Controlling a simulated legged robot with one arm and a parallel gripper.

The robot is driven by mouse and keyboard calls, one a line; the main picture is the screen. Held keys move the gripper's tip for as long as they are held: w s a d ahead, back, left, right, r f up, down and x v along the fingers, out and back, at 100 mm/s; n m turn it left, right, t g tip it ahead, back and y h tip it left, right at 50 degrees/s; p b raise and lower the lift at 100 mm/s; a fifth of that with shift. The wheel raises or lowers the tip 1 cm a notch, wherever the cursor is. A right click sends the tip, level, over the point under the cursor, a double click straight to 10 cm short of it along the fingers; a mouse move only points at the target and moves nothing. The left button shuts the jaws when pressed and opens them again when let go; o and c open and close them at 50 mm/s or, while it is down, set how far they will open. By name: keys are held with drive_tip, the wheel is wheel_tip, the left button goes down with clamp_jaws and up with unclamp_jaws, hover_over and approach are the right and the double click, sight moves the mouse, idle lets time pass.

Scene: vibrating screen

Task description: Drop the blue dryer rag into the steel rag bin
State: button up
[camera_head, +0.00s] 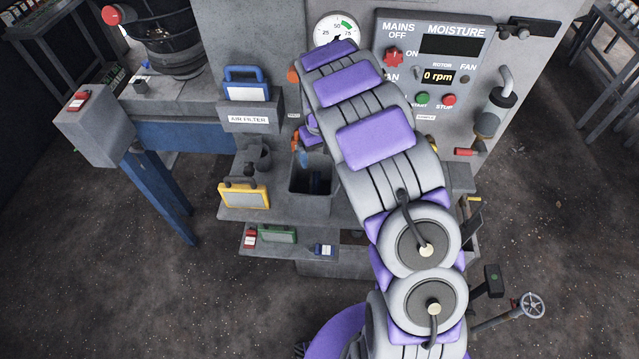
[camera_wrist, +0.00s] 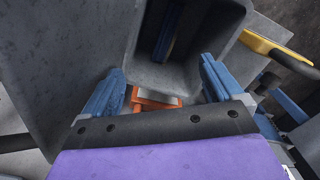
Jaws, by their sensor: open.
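The steel rag bin (camera_head: 297,183) is a grey open-topped box at the centre of the lower machine shelf. In the wrist view, its wall (camera_wrist: 228,40) and dark mouth lie just ahead of my gripper. A narrow blue piece, apparently the blue dryer rag (camera_head: 316,182), shows inside the bin; it also shows in the wrist view (camera_wrist: 167,35). My gripper (camera_wrist: 158,88) is open, its blue fingers apart on either side of the bin's near part. No rag shows between them. In the head view, my arm hides most of the gripper.
A yellow-framed filter (camera_head: 244,195) stands left of the bin, and a blue-framed one (camera_head: 247,84) sits above at the air filter holder. Green and red items lie on the lower shelf (camera_head: 285,240). The control panel (camera_head: 436,60) is behind my arm.

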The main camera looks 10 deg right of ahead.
drive_tip(key=a+r, duration=0.5)
drive_tip(key=r, duration=0.7)
drive_tip(key=s+d+m+g+b, duration=0.1)
drive_tip(key=s+d+b, duration=0.25)
drive_tip(key=s, duration=0.75)
drive_tip(key=s+d+m+b, duration=0.2)
drive_tip(key=s+b, duration=0.3)
drive_tip(key=s, duration=0.6)
drive_tip(key=s+a+f+b, duration=0.1)
drive_tip(key=s+f+b, duration=0.1)
drive_tip(key=s, duration=0.8)
drive_tip(key=s+a+f+b, duration=0.2)
drive_tip(key=s+f, duration=0.3)
drive_tip(key=s, duration=0.5)
drive_tip(key=shift+a+n+g+b, duration=0.3)
drive_tip(key=shift+g+b, duration=0.1)
drive_tip(key=shift+b, duration=0.2)
